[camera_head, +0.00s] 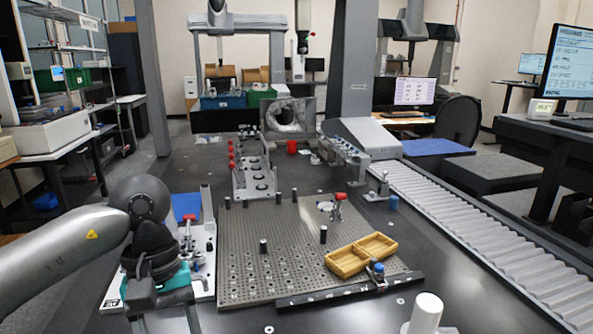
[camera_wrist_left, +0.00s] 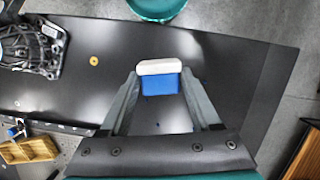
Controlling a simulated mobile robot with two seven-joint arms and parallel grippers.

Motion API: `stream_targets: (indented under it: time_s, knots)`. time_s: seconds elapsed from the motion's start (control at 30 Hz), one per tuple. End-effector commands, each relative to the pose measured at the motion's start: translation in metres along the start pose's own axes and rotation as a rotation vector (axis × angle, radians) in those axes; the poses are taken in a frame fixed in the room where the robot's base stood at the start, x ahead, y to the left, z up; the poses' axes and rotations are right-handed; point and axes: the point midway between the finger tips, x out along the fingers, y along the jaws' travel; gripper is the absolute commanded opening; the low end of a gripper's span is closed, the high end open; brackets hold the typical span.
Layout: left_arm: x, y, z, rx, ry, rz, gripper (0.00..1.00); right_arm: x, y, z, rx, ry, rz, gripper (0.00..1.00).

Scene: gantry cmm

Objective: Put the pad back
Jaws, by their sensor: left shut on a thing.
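My left gripper (camera_head: 165,318) points down near the front left of the dark table, its fingertips cut off by the lower edge of the head view. In the left wrist view its two fingers (camera_wrist_left: 160,85) are shut on a small pad, with a blue body (camera_wrist_left: 160,84) and a white top layer (camera_wrist_left: 160,67). The pad is held at the fingertips above the dark tabletop. It does not show in the head view. My right gripper is not in view.
A perforated plate (camera_head: 290,285) with several posts fills the middle of the table. A wooden tray (camera_head: 347,264) lies on its right part. A white fixture (camera_head: 207,285) stands beside my left gripper. A roller conveyor (camera_head: 480,225) runs along the right. A teal round container (camera_wrist_left: 157,8) stands beyond the table edge.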

Motion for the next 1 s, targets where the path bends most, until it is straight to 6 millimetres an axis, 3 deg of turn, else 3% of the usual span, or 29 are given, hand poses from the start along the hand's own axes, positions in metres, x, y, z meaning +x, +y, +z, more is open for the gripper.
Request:
stream_targets:
  time_s: [0.1,0.33,1.0]
  knots:
    - [0.0,0.003,0.006,0.192,0.002,-0.053,0.0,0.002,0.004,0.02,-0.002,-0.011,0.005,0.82]
    - [0.002,0.005,0.011,0.403,0.002,-0.112,0.0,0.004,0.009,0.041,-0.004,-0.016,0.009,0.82]
    - [0.003,0.005,0.012,0.435,0.002,-0.119,0.0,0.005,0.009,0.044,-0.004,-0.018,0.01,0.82]
